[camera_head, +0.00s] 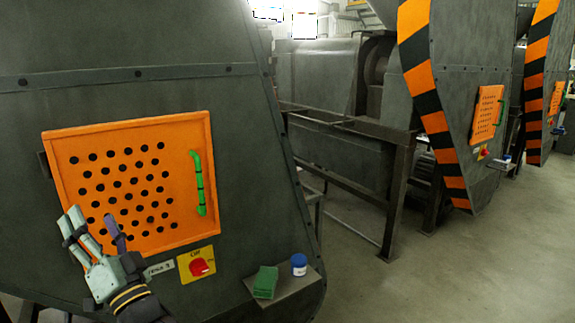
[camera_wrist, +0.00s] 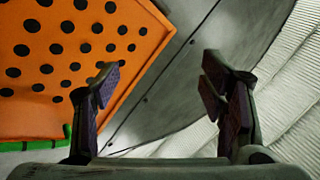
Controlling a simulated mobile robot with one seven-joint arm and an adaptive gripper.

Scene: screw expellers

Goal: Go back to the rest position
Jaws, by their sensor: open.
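My gripper (camera_head: 92,225) is at the lower left in the head view, in front of the lower left part of an orange perforated door (camera_head: 140,185). In the wrist view, the two fingers of my gripper (camera_wrist: 163,85) stand wide apart with nothing between them. The orange door (camera_wrist: 70,70) fills the upper left of that view. A green handle (camera_head: 199,183) is on the right side of the door, apart from my gripper. The door looks closed against the grey machine housing (camera_head: 150,95).
Below the door is a yellow plate with a red switch (camera_head: 198,266). A small shelf (camera_head: 295,290) holds a green sponge (camera_head: 265,282) and a blue-lidded jar (camera_head: 299,265). More machines with striped edges (camera_head: 430,110) stand to the right. The floor (camera_head: 400,285) there is clear.

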